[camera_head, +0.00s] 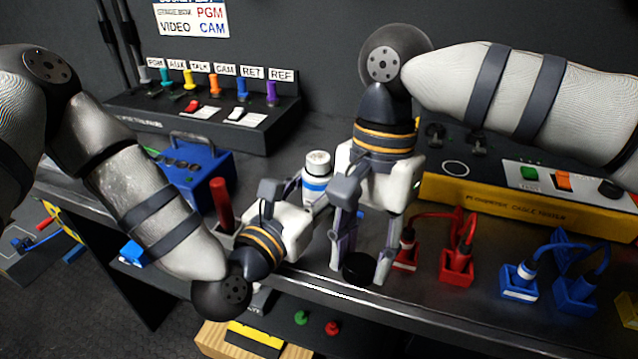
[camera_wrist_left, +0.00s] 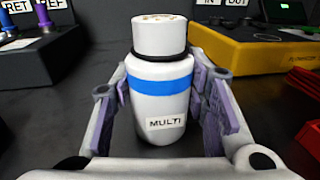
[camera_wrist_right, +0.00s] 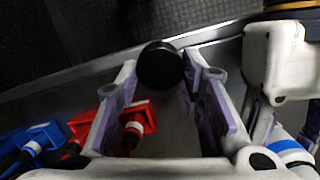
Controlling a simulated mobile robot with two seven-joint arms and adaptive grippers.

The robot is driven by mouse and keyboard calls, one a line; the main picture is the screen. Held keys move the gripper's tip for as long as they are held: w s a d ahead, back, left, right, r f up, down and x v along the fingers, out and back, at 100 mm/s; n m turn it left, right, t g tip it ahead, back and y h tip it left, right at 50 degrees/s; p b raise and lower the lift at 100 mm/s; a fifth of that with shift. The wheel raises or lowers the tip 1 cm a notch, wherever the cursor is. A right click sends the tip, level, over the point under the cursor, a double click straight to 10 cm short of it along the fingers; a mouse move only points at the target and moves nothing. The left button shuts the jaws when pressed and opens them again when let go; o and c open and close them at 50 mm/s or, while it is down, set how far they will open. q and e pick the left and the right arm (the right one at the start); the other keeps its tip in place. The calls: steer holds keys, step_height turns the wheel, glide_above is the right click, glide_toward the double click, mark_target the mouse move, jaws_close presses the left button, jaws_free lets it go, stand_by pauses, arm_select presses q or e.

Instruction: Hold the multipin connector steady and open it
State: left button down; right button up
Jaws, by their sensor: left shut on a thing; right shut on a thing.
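The multipin connector (camera_head: 317,172) is a white upright cylinder with a blue band. My left gripper (camera_head: 322,200) is shut around its body. In the left wrist view the connector (camera_wrist_left: 160,105) reads MULTI, with a finger on each side. Its top is uncovered, with small contacts showing above a black ring. A round black cap (camera_head: 358,267) is between the fingertips of my right gripper (camera_head: 360,272), which points down near the bench's front edge, apart from the connector. The cap also shows in the right wrist view (camera_wrist_right: 160,66).
Red plugs and sockets (camera_head: 457,255) and blue ones (camera_head: 520,280) stand right of my right gripper. A yellow cable tester (camera_head: 520,205) is behind them. A blue box (camera_head: 195,165) and a red upright handle (camera_head: 222,203) stand left. The bench's front edge (camera_head: 330,292) is close.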

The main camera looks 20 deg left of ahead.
arm_select(q)
steer(key=shift+r, duration=0.15)
steer(key=shift+f, duration=0.2)
steer(key=c, duration=0.9)
jaws_free()
steer(key=shift+c, duration=0.2)
